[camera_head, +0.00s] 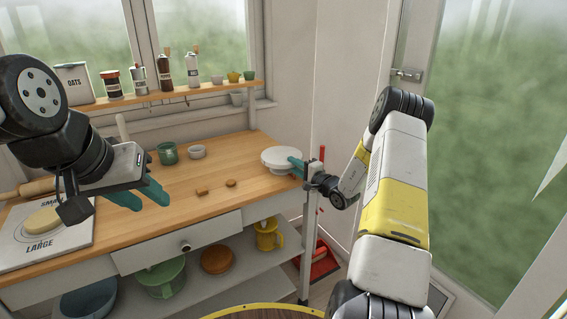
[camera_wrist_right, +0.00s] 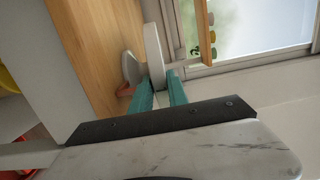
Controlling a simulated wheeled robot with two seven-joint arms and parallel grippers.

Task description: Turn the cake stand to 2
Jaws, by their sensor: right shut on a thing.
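The white cake stand (camera_head: 281,156) stands at the right end of the wooden worktop. No numbers or pointer on the stand can be made out. My left gripper (camera_head: 147,196) is open and empty, in the air over the front left of the worktop, away from the stand.
Two small brown pieces (camera_head: 231,183) lie left of the stand. A green cup (camera_head: 167,153) and a small bowl (camera_head: 197,152) stand further back. A printed mat (camera_head: 70,240) with dough lies at the left. The wall is close to the right of the stand.

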